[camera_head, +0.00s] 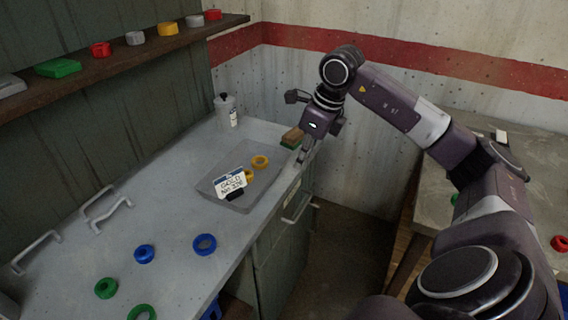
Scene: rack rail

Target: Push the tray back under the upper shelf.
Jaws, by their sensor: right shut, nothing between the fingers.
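The shallow grey tray (236,160) lies on the grey counter and holds two yellow rings (260,162). A white label card reading GOLD (230,183) and a dark handle (236,194) are on its near side. The wooden upper shelf (125,63) runs along the wall at upper left; the tray sits out on the open counter, to the right of it. My right gripper (304,157) is shut and empty, pointing down near the counter's right edge, to the right of the tray and apart from it. My left gripper is out of view.
A grey canister (226,112) stands behind the tray. A brown and green block (292,138) lies close to my right gripper. Blue rings (204,244), green rings (106,288) and metal handles (106,210) are on the nearer counter. Another table (433,202) stands at right.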

